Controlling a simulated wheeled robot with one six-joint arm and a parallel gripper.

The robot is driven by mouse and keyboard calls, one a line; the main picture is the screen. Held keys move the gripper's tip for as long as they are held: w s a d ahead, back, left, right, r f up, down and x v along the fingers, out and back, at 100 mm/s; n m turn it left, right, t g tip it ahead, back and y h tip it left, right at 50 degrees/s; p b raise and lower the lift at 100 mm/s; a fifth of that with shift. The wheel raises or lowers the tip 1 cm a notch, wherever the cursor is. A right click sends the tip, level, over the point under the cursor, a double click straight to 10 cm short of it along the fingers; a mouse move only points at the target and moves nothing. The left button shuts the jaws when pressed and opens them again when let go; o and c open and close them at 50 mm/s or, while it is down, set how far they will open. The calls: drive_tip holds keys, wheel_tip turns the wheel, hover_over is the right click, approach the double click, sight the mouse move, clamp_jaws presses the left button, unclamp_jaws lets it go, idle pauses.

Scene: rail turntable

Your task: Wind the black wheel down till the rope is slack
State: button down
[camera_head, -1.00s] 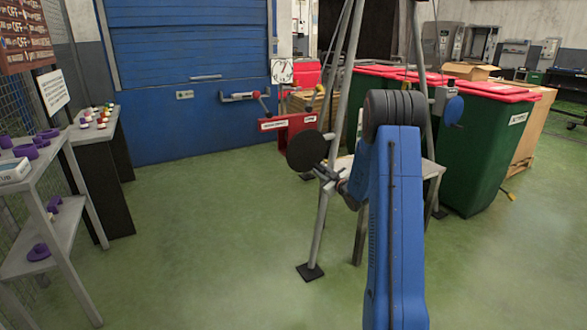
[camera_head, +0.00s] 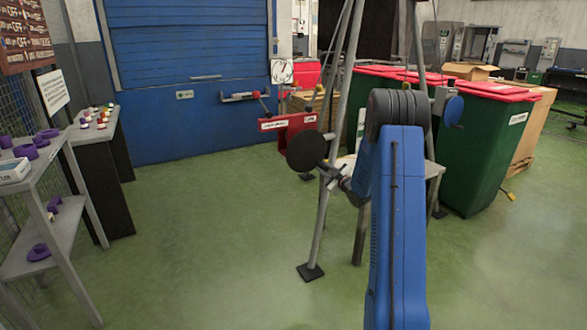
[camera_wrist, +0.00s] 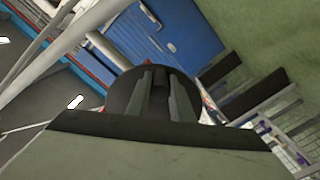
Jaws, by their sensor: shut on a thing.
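The black wheel (camera_head: 306,150) is a round dark disc on the left side of a metal tripod frame (camera_head: 330,200). My gripper (camera_head: 328,168) is at the disc's lower right edge, at the end of my blue arm. In the wrist view my gripper (camera_wrist: 160,88) points at the dark disc of the wheel (camera_wrist: 121,93), with a dark piece between its fingers. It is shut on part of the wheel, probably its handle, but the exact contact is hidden. I cannot make out the rope or whether it is slack.
A blue wheel (camera_head: 453,110) is on the tripod's right side. A red bench (camera_head: 288,128) stands behind, and green bins with red lids (camera_head: 490,140) are at the right. A grey shelf (camera_head: 45,245) with purple items is at the left. The green floor at centre left is clear.

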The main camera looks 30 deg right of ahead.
drive_tip(key=shift+d+r+n, duration=0.5)
drive_tip(key=shift+n, duration=0.3)
drive_tip(key=shift+d+r+n, duration=0.3)
drive_tip(key=shift+r+n, duration=0.1)
drive_tip(key=shift+n, duration=0.2)
drive_tip(key=shift+w+d+r+n, duration=0.1)
drive_tip(key=shift+d+r+n, duration=0.25)
drive_tip(key=shift+n, duration=0.35)
drive_tip(key=shift+r, duration=0.15)
drive_tip(key=shift+d+r+n, duration=0.3)
drive_tip(key=shift+r+n, duration=0.4)
drive_tip(key=shift+n, duration=0.5)
